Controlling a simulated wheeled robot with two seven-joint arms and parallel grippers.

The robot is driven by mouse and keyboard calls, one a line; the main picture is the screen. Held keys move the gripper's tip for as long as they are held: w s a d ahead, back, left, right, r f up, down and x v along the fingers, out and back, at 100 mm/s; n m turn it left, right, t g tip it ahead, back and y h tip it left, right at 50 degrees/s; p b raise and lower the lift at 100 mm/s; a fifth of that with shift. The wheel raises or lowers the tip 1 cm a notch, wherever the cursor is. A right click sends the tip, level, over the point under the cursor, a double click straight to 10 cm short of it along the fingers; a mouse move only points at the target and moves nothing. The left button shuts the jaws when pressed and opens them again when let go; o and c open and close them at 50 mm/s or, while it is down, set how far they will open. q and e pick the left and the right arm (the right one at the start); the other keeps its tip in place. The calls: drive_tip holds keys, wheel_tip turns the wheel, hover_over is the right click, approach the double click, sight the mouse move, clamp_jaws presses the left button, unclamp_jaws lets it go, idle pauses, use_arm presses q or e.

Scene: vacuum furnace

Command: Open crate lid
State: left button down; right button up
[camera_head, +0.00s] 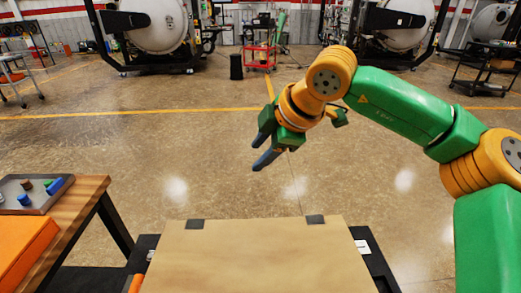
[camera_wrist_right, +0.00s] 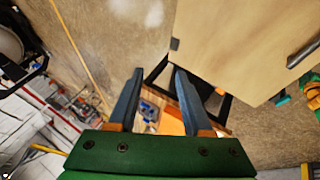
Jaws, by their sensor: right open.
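The crate lid (camera_head: 255,262) is a flat tan panel at the bottom middle of the head view. It looks level, with two dark metal pieces on its far edge. It also shows at the upper right of the right wrist view (camera_wrist_right: 235,45), with a dark bar, perhaps a handle, at its right side. The crate body under it is mostly hidden. My right gripper (camera_head: 260,150) is beyond the lid's far edge and above it, apart from it. In the right wrist view its two fingers (camera_wrist_right: 157,72) are spread and empty. My left gripper is not in view.
A wooden table (camera_head: 80,208) at the left holds a grey tray (camera_head: 38,203) with small coloured parts and an orange case (camera_head: 22,250). A red cart (camera_head: 260,58) and large furnaces stand far back. The floor beyond the crate is clear.

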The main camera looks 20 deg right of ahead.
drive_tip(key=b+v, duration=0.1)
drive_tip(key=v, duration=0.6)
drive_tip(key=shift+c, duration=0.2)
